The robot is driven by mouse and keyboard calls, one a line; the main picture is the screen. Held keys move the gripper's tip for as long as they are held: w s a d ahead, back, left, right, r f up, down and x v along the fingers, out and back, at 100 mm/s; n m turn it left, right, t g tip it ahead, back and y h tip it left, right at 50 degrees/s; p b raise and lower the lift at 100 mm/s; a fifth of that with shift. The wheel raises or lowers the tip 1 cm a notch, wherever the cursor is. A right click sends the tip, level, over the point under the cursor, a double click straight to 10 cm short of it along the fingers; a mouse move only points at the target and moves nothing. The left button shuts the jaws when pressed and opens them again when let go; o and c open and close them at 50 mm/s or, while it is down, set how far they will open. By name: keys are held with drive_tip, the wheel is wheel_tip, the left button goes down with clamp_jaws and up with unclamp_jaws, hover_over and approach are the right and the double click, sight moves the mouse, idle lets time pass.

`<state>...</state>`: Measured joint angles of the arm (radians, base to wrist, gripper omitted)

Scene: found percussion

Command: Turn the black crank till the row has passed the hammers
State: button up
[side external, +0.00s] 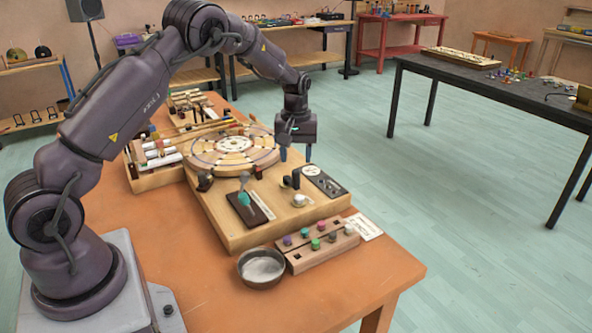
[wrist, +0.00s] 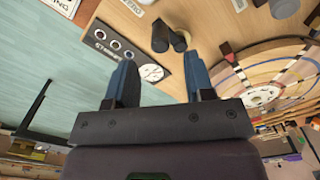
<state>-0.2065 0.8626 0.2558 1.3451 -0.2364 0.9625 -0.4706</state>
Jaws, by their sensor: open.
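The black crank (side external: 291,181) stands on the wooden board (side external: 225,228) toward its right side. In the wrist view the crank (wrist: 168,37) shows as dark, stubby cylindrical parts on the wood, beyond my fingertips. My gripper (side external: 296,154) is above the board's far right side, fingers pointing down. It also shows in the wrist view (wrist: 158,68), with two blue fingers apart and nothing between them. The round disc (side external: 234,148) with light and dark segments lies on the board, left of my gripper. I cannot clearly make out the hammers or the row.
A black labelled panel (side external: 323,181) lies right of the crank. In front are a block with coloured pegs (side external: 318,245) and a bowl (side external: 261,268). White rolls (side external: 160,152) sit at left.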

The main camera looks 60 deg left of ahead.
sight(295, 170)
wheel_tip(295, 170, up, 7)
drive_tip(key=shift+f, duration=0.15)
idle(0.5)
wheel_tip(295, 170, down, 14)
drive_tip(key=m, duration=1.8)
drive_tip(key=shift+r, duration=0.25)
